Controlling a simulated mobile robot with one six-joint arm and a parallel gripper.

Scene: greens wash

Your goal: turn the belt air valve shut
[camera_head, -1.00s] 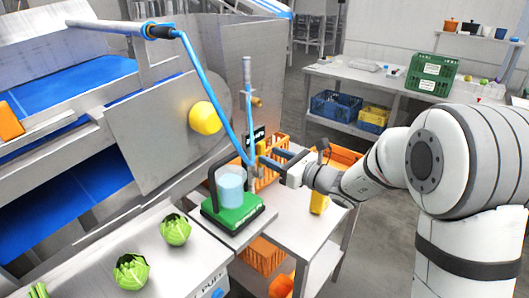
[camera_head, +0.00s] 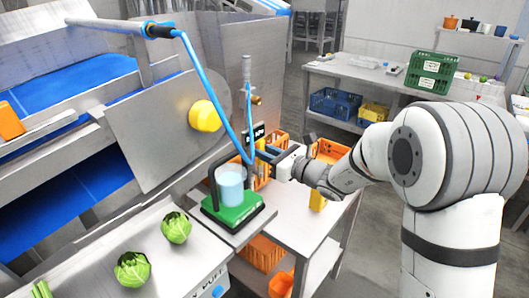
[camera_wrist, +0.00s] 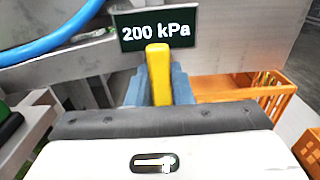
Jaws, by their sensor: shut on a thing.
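The belt air valve's yellow handle (camera_wrist: 158,75) stands nearly upright in the wrist view, just below a dark sign (camera_wrist: 158,28) reading "200 kPa". My gripper (camera_wrist: 160,85) is shut on this handle, with a blue-grey finger on each side. In the head view my gripper (camera_head: 271,155) reaches in from the right at the upright pipe with the blue hose. The sign (camera_head: 256,133) shows just above it. The handle is mostly hidden there by the fingers, and the valve body is hidden in the wrist view.
A green scale (camera_head: 232,215) with a clear container (camera_head: 230,183) stands close below left of my gripper. A blue hose (camera_head: 212,95) hangs beside it. Orange crates (camera_head: 328,151) are close by. Two lettuces (camera_head: 176,227) lie on the counter at front left.

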